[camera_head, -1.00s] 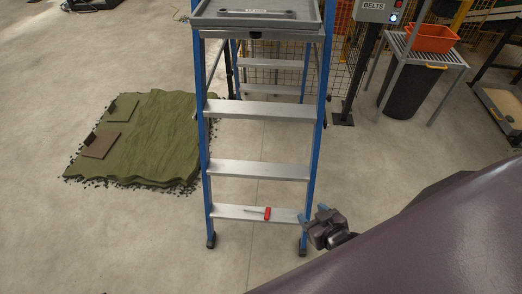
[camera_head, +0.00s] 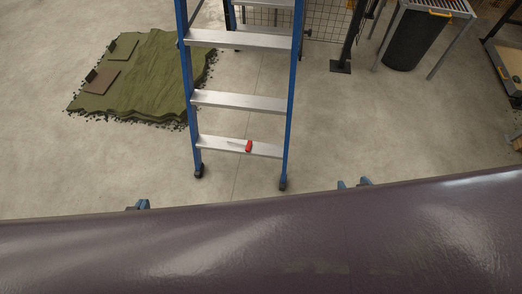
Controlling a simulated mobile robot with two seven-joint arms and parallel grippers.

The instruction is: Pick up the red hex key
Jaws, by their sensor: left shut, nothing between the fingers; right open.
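The red hex key (camera_head: 248,146) lies on the lowest step of the blue-sided stepladder (camera_head: 213,143), its red handle to the right and a thin shaft pointing left. Only the blue fingertips of my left gripper (camera_head: 138,205) show, low and left of the ladder; it is shut and empty. Only the blue fingertips of my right gripper (camera_head: 354,184) show, right of the ladder's right foot; it is open and empty. Both grippers are apart from the hex key.
A green turf patch (camera_head: 150,70) with brown pads lies on the floor at left. A black bin (camera_head: 413,40) under a metal stand and a black post (camera_head: 350,35) are at the back right. A wire mesh panel stands behind the ladder. The floor around the ladder's feet is clear.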

